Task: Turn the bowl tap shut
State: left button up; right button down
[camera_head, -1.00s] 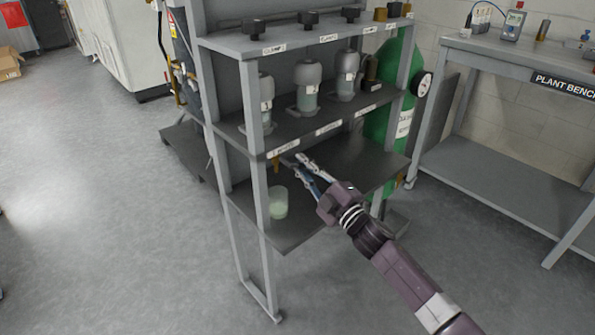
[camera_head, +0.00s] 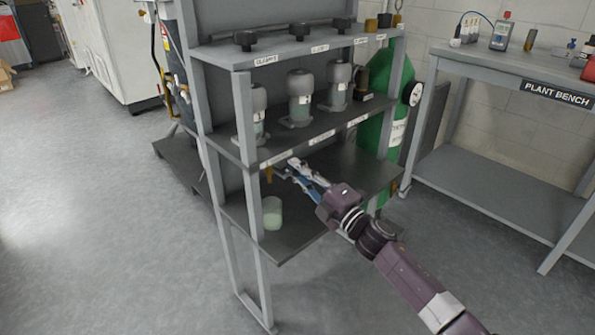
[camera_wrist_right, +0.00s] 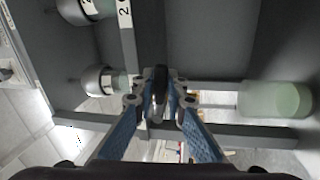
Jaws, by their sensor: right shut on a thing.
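My right gripper (camera_head: 294,166) reaches under the middle shelf of the rack from the right. In the right wrist view its fingertips (camera_wrist_right: 160,88) are closed on a dark, narrow piece (camera_wrist_right: 161,80), which looks like the bowl tap's handle. The fingers hide much of it, so I cannot tell its turn angle. A brass-coloured stem (camera_head: 269,173) hangs under the middle shelf's edge, left of the fingertips. A beaker with pale green contents (camera_head: 272,214) stands on the lower shelf, and also shows in the right wrist view (camera_wrist_right: 275,99). My left gripper is not in view.
Several glass bowls, one of them in the middle (camera_head: 300,98), stand on the labelled middle shelf. Black knobs (camera_head: 301,32) top the upper shelf. A green cylinder (camera_head: 388,95) stands behind the rack's right side. The plant bench (camera_head: 500,75) is farther right.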

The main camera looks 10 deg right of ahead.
jog(key=shift+f, duration=0.1)
jog(key=c, duration=1.9)
grip_release()
jog(key=shift+c, duration=0.2)
jog(key=v, duration=1.2)
jog(key=shift+s, duration=0.1)
